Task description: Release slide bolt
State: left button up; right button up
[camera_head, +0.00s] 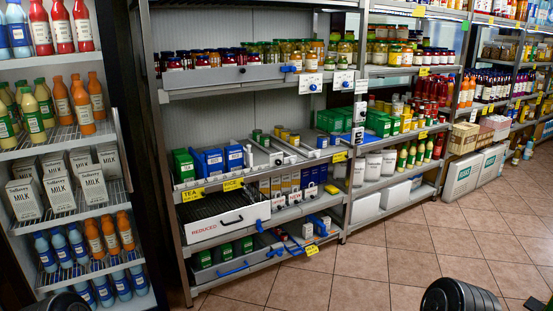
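No part can be made out for certain as the slide bolt. Blue-handled fittings are on the middle shelving unit: a small blue handle (288,69) at the front of the top grey drawer, a long blue bar (232,270) on the bottom drawer, and blue bent handles (300,246) beside it. Neither gripper shows; only dark rounded parts, likely of my arms, enter at the bottom edge.
A white drawer marked REDUCED (228,223) sits on the middle unit. A bottle and milk-carton cooler (118,170) stands at the left. More stocked shelves run to the right. White bins (463,176) stand low there. The tiled floor (385,265) in front is clear.

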aim_at(279, 251)
jog(key=i+l+z, duration=0.1)
jog(key=i, duration=0.8)
jog(key=i+j, duration=0.15)
jog(key=i, duration=0.5)
jog(key=i+j, duration=0.1)
jog(key=i, duration=0.55)
jog(key=i+j+z, duration=0.1)
jog(key=i, duration=0.5)
